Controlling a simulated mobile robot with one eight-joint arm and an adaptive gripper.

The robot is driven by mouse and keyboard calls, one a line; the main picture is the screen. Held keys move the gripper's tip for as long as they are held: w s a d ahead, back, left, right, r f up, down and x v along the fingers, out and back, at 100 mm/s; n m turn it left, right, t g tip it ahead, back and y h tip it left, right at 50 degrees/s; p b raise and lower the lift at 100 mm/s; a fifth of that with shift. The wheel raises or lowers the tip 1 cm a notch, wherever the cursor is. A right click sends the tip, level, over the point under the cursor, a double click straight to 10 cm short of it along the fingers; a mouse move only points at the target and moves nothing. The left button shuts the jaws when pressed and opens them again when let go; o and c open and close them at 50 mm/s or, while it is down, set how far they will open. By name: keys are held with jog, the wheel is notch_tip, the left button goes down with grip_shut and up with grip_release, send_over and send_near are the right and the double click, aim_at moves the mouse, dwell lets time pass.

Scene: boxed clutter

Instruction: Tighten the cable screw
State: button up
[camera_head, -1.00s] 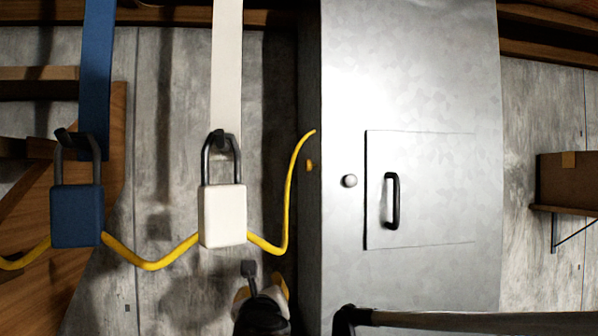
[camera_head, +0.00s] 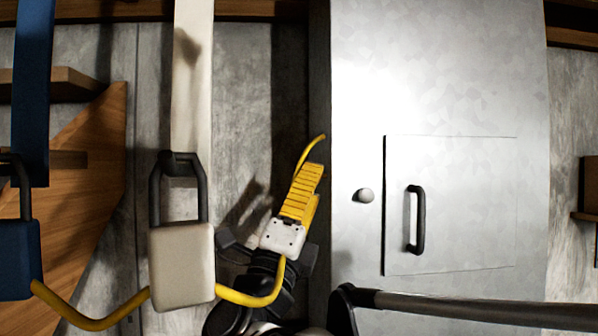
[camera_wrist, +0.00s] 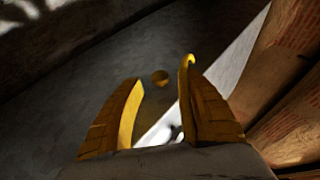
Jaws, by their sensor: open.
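The cable screw (camera_wrist: 160,77) is a small round yellow-brown knob on the dark side face of the metal cabinet, seen in the wrist view. It lies between and just beyond my fingertips, with no clear contact. In the head view my gripper (camera_head: 313,171) is at the cabinet's left side and hides the screw. Its yellow ribbed fingers are open with nothing seen held. The yellow cable (camera_head: 311,146) shows above the fingertips, meeting the cabinet's left edge. In the wrist view a bright yellow bit, seemingly the cable, shows at the right fingertip.
A white padlock (camera_head: 182,266) hangs left of my gripper, a blue padlock (camera_head: 18,260) farther left; the cable links them. The cabinet (camera_head: 440,80) has a closed door with a black handle (camera_head: 416,220) and a round knob (camera_head: 364,195). A grey bar (camera_head: 470,307) crosses the lower right.

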jog(key=shift+x, duration=1.15)
jog(key=shift+c, duration=0.2)
grip_shut()
